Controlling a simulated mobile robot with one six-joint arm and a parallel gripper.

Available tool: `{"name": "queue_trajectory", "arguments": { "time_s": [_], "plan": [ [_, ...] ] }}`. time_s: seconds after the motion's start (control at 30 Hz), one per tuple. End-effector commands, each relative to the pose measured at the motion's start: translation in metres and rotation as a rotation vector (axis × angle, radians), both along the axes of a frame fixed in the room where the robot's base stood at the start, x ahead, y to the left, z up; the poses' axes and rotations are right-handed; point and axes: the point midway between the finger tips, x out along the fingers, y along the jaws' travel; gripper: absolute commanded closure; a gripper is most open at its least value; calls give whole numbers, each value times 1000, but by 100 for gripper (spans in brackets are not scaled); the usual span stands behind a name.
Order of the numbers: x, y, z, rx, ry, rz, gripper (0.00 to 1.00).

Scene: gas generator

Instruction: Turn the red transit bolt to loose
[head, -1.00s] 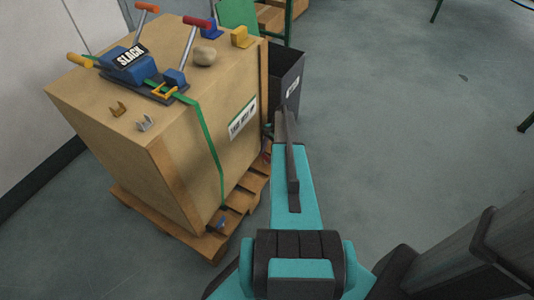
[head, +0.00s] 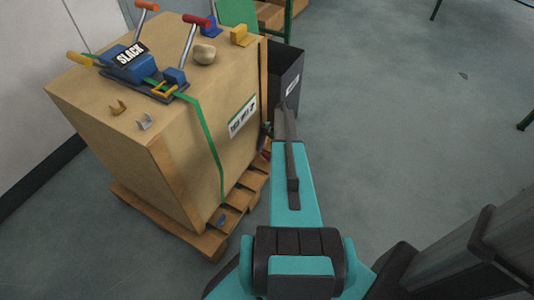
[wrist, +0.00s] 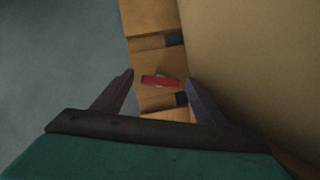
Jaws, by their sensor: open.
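The red transit bolt (wrist: 160,81) shows in the wrist view as a short red bar on a wooden pallet slat. It lies roughly crosswise in the picture. My gripper (wrist: 159,76) is open, with one dark finger to the left of the bolt and one to its right. The bolt lies between the fingertips in the picture, with a gap on both sides; I cannot tell the height between them. In the head view my arm hides most of the gripper, and the bolt is not clear there.
A large crate (head: 165,150) stands on a wooden pallet (head: 205,240), with its wall close to the right finger in the wrist view. A green strap (head: 208,135) runs over it. A dark bin (head: 285,80) stands behind. Open floor (head: 430,130) lies to the right.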

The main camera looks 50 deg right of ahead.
Motion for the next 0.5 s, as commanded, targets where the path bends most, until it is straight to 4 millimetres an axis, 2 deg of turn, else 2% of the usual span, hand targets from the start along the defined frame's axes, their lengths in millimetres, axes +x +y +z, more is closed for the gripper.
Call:
{"name": "queue_trajectory", "arguments": {
  "time_s": [0.27, 0.5],
  "plan": [
    [0, -7, 17, -1, -1, -2, 34],
    [-2, -21, 50, -1, -1, -2, 34]
  ]
}}
